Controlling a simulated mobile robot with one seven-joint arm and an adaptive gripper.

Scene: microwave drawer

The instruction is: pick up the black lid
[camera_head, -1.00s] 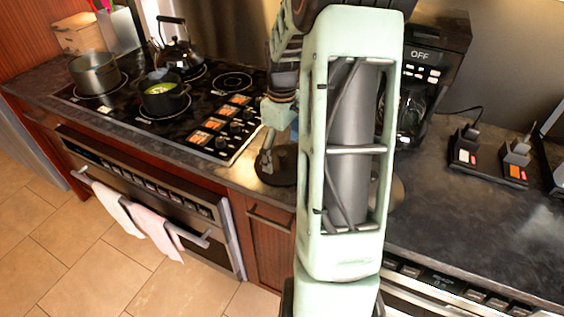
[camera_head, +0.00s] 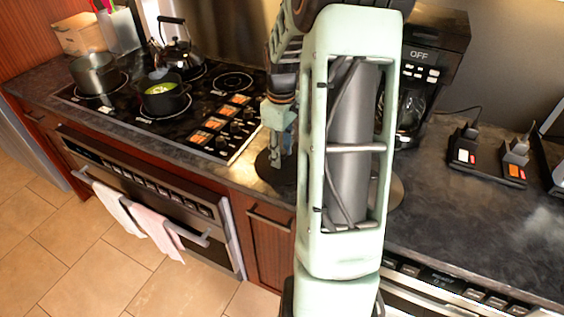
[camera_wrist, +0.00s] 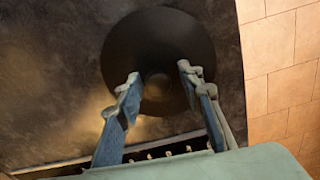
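The black lid (camera_head: 266,172) lies on the dark counter to the right of the stove, partly hidden by my arm. In the wrist view the lid (camera_wrist: 150,38) is a dark round disc with a small knob-like shape near its middle. My gripper (camera_wrist: 159,82) is open, its two fingers spread over the lid with the knob area between them. In the head view my gripper (camera_head: 277,152) points down above the lid. Whether the fingertips touch the lid cannot be told.
An open pot with green contents (camera_head: 163,98), a steel pot (camera_head: 96,73) and a kettle (camera_head: 175,55) stand on the stove. A coffee maker (camera_head: 432,70) stands behind my arm. The counter's front edge (camera_head: 262,199) is close to the lid.

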